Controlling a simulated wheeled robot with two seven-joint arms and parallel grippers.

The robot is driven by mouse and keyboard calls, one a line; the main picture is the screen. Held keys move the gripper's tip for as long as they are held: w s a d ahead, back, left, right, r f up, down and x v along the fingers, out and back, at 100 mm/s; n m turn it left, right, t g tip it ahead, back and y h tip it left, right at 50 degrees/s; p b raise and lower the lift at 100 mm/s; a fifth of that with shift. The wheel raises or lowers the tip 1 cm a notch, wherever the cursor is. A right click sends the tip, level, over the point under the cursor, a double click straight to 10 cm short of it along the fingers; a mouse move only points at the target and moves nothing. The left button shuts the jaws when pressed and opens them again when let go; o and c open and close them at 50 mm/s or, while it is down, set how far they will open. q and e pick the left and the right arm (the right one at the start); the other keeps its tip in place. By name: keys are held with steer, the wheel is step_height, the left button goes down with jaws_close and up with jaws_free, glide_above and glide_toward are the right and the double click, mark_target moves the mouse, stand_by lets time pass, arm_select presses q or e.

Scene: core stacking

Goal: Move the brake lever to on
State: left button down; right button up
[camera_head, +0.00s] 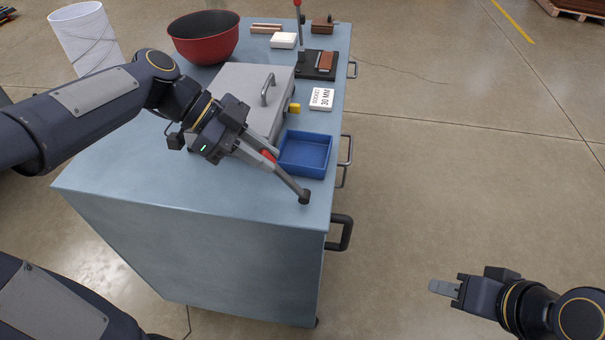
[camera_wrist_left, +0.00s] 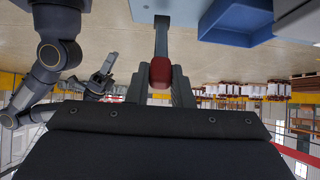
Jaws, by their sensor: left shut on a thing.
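My left gripper (camera_head: 268,156) is shut on the red grip of a grey bar, also seen in the left wrist view (camera_wrist_left: 161,75). The bar (camera_head: 287,182) slopes down to the right to a dark round end over the bench's front right part. I cannot tell whether that end is fixed or free. A second lever (camera_head: 299,20), upright with a red top, stands at the back of the bench, apart from my grippers. No label shows which is the brake lever. My right gripper (camera_head: 445,288) is over the floor, right of the bench; its finger gap is unclear.
The blue bench (camera_head: 140,190) holds a blue tray (camera_head: 306,170), a grey lidded box (camera_head: 235,82), a white "SOCKET 30 MM" block (camera_head: 321,99), a red bowl (camera_head: 205,45) and a black fixture (camera_head: 311,72). Handles stick out on its right side.

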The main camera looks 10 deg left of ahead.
arm_select(q)
steer(key=shift+a+f+b, duration=0.35)
steer(key=shift+a+f, duration=0.15)
steer(key=shift+a, duration=0.2)
steer(key=shift+a+f+b, duration=1.1)
steer(key=shift+f+b, duration=0.25)
steer(key=shift+b, duration=0.25)
steer(key=shift+a+f+b, duration=0.35)
steer(key=shift+f+b, duration=0.45)
steer(key=shift+b, duration=0.1)
steer(key=shift+a+f+b, duration=0.35)
steer(key=shift+f+b, duration=0.45)
steer(key=shift+b, duration=0.05)
steer(key=shift+w+f, duration=0.1)
